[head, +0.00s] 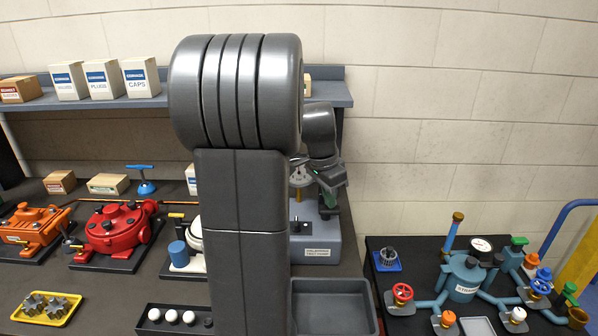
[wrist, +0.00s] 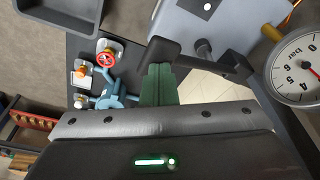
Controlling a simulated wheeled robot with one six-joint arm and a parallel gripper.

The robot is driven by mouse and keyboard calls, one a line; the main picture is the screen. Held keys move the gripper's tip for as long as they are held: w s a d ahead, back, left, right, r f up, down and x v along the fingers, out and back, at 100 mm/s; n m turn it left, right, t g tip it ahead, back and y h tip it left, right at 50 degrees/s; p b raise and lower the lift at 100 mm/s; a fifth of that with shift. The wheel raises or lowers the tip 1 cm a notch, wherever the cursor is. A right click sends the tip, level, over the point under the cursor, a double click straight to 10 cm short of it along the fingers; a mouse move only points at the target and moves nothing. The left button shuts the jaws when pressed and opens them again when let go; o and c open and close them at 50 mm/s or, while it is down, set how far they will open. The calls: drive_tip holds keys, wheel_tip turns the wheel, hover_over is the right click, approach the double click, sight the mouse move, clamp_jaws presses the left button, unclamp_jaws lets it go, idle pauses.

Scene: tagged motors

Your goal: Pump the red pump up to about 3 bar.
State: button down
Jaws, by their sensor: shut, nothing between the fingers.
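A red round-bodied unit (head: 115,228) on a dark base stands on the bench at the left in the head view. A grey-blue hydraulic test pump (head: 320,252) stands right of my arm, and its body (wrist: 215,25) fills the top of the wrist view. My gripper (wrist: 158,70) has green fingers, shut and empty. Their tips are close to a dark lever (wrist: 205,55); I cannot tell whether they touch. A round bar gauge (wrist: 300,68) shows at the right edge of the wrist view, partly cut off; I cannot tell its reading.
An orange unit (head: 30,228) stands left of the red one. A grey tray (head: 335,305) lies in front of the test pump. A teal pipe assembly (head: 465,275) with coloured valves stands on the right table. A yellow tray (head: 48,308) is front left. My arm hides the centre.

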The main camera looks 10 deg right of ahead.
drive_tip(key=shift+r, duration=0.1)
wheel_tip(320, 180, up, 5)
drive_tip(key=p, duration=0.4)
idle(0.3)
